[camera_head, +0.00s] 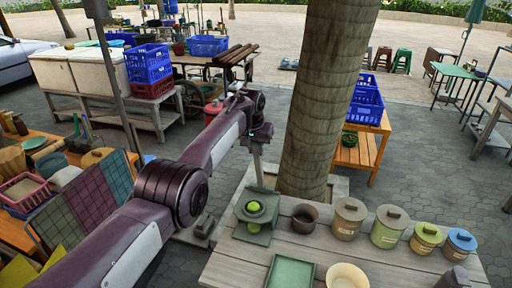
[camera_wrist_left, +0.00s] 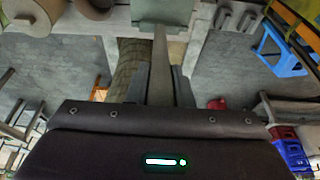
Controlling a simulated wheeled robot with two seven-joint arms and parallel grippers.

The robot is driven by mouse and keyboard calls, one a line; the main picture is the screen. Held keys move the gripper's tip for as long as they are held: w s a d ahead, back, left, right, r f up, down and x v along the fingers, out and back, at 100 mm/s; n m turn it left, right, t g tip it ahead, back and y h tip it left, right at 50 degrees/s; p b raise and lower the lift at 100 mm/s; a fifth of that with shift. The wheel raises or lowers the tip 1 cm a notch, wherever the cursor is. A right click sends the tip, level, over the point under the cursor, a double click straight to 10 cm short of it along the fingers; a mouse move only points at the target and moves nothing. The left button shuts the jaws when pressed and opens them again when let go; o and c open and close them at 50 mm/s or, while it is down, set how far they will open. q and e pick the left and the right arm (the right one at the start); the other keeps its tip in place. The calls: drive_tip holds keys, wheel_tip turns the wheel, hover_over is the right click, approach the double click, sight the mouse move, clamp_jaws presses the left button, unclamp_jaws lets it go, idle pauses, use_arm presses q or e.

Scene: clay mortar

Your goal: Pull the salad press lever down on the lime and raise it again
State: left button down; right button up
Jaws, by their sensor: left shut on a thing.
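The green salad press (camera_head: 247,238) stands on the wooden table, with a bright green lime (camera_head: 253,206) in its upper part. Its grey-green lever (camera_head: 257,170) rises upright above the lime. My left gripper (camera_head: 259,137) is shut on the upper end of the lever. In the left wrist view the lever (camera_wrist_left: 160,60) runs between the two dark fingers of the left gripper (camera_wrist_left: 160,88), and part of the press (camera_wrist_left: 162,10) shows at the top edge. My right gripper does not show clearly in either view.
A green tray (camera_head: 290,272), a cream bowl (camera_head: 346,277), a dark brown bowl (camera_head: 304,218) and several lidded pots (camera_head: 389,228) stand on the table (camera_head: 232,268). A thick tree trunk (camera_head: 327,100) rises just behind it. A dark shape (camera_head: 453,279) lies at the bottom right.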

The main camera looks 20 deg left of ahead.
use_arm(q)
drive_tip(key=shift+w+r, duration=0.15)
drive_tip(key=shift+r, duration=0.1)
drive_tip(key=c, duration=1.6)
unclamp_jaws()
drive_tip(key=shift+o, duration=1.4)
drive_tip(key=shift+w+f, duration=0.1)
drive_tip(key=shift+o, duration=0.2)
drive_tip(key=shift+f, duration=0.1)
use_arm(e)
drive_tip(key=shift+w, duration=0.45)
use_arm(q)
drive_tip(key=shift+v, duration=1.25)
drive_tip(key=b+v, duration=0.2)
drive_tip(key=v, duration=0.2)
drive_tip(key=shift+r, duration=0.65)
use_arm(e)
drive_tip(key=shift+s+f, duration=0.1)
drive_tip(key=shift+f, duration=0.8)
